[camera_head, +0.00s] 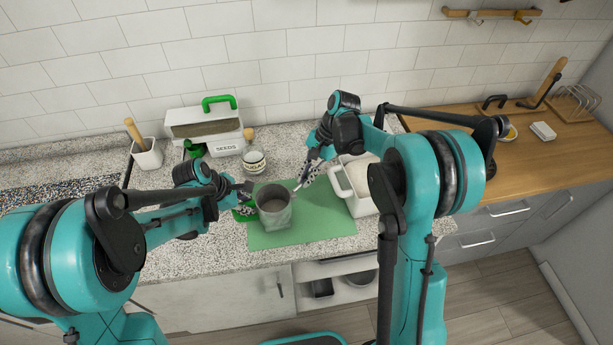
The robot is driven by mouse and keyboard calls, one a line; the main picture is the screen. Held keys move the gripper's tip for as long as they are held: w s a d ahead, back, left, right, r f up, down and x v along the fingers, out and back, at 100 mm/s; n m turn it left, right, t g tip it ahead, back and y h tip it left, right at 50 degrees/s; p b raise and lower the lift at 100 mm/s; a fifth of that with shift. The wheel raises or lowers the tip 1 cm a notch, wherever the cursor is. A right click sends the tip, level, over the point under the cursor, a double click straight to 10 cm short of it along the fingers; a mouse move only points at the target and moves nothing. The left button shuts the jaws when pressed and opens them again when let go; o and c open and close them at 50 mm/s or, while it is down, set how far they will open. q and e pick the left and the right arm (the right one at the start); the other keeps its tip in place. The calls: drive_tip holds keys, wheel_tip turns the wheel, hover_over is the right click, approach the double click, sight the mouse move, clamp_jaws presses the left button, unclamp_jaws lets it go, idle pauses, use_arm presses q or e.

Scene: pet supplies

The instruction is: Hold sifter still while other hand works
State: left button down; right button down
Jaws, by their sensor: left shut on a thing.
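The sifter (275,217) is a grey metal cup, upright at the green mat's left part; I cannot tell whether it touches the mat. My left gripper (243,204) is at the sifter's left side, shut on its green handle (244,213). The sifter's inside looks grey and its contents are unclear. My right gripper (306,176) is to the right of and behind the sifter, near a white bin. A thin pale piece (299,187) shows at its fingertips, too small to tell what it is or whether it is held.
The green mat (320,223) is clear in front and to the right. A white bin (362,204) with pale contents stands on the right. Behind are a seeds box (222,147), a sugar jar (253,160) and a white cup (149,156). The counter edge runs along the front.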

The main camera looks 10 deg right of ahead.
drive_tip(key=shift+d, duration=0.15)
use_arm(q)
drive_tip(key=shift+a, duration=0.1)
use_arm(e)
drive_tip(key=shift+s+d+m+t+h, duration=0.1)
drive_tip(key=shift+s+m+t+h, duration=0.15)
drive_tip(key=shift+s+m+t, duration=1.3)
drive_tip(key=shift+s+m+t+h, duration=0.1)
drive_tip(key=shift+s+m+h, duration=0.25)
drive_tip(key=shift+m, duration=2.45)
drive_tip(key=shift+s+d+m+t+h, duration=0.15)
drive_tip(key=shift+s+m+t, duration=0.8)
drive_tip(key=shift+m, duration=1.2)
drive_tip(key=shift+s+a, duration=0.1)
drive_tip(key=c, duration=1.6)
unclamp_jaws()
drive_tip(key=shift+c, duration=0.2)
drive_tip(key=shift+a, duration=0.1)
